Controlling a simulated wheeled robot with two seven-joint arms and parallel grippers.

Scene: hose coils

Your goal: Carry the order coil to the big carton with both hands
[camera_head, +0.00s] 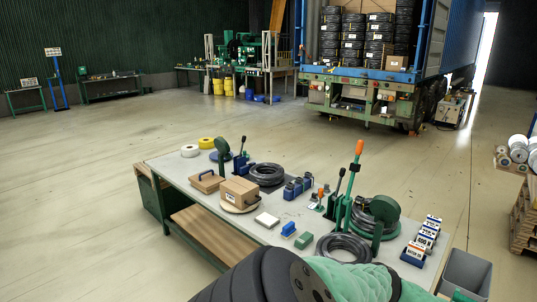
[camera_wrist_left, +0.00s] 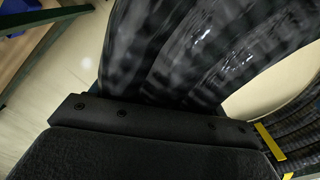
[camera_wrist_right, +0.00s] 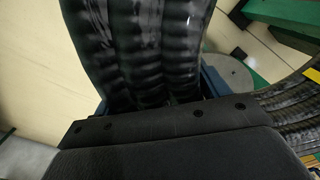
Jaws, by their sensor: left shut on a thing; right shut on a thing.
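In the left wrist view, thick glossy black hose strands of the order coil (camera_wrist_left: 190,50) rise from the dark jaw of my left gripper (camera_wrist_left: 155,112), which is shut on them. In the right wrist view, strands of the order coil (camera_wrist_right: 135,50) stand the same way in my right gripper (camera_wrist_right: 160,122), shut on them. More strands with yellow bands curve along the right edge of both wrist views. In the head view I cannot make out the held coil or the jaws for sure. I cannot identify the big carton in any view.
A workbench (camera_head: 178,177) stands ahead, bearing a small carton (camera_head: 239,190), black coils (camera_head: 267,174), a green winding device (camera_head: 376,212) and number blocks. A grey bin (camera_head: 466,273) is at its right end. A loaded truck (camera_head: 365,85) stands behind. The floor left of the bench is clear.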

